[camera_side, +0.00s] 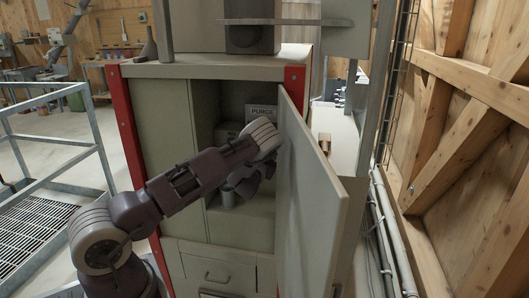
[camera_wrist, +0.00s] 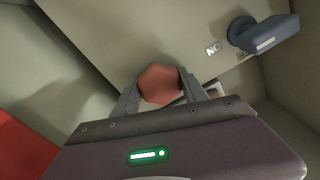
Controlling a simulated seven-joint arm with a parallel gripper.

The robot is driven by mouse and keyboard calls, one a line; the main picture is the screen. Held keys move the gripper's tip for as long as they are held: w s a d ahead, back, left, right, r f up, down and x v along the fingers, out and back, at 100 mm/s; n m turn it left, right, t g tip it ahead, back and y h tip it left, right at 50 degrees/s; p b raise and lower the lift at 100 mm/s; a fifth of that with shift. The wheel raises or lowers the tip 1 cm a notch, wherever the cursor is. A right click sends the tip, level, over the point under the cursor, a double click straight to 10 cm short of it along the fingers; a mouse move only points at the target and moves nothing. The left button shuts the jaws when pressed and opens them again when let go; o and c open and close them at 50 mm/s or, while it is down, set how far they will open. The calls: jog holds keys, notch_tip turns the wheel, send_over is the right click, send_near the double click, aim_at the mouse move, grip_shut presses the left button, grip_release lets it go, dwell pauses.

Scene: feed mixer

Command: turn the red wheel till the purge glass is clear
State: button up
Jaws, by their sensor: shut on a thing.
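The red wheel (camera_wrist: 161,84) shows in the wrist view as a red, many-sided knob between my two fingers. My gripper (camera_wrist: 165,92) is shut on it, with a grey finger on each side. In the side view my arm reaches into the open cabinet, and the wheel and my fingertips are hidden there by my wrist and the door. A sign reading "PURGE" (camera_side: 264,112) is on the inside back of the cabinet. I cannot make out the purge glass in either view.
The cabinet door (camera_side: 310,195) stands open close to the right of my wrist. A blue-grey handle (camera_wrist: 265,34) on a round base sticks out beside a partly readable label (camera_wrist: 214,48). The cabinet's left panel (camera_side: 168,140) is close to my forearm. A metal railing (camera_side: 85,125) stands at left.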

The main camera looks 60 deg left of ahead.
jog(key=o, duration=1.4)
jog(key=shift+c, duration=0.2)
jog(key=v, duration=0.5)
notch_tip(320, 180, up, 7)
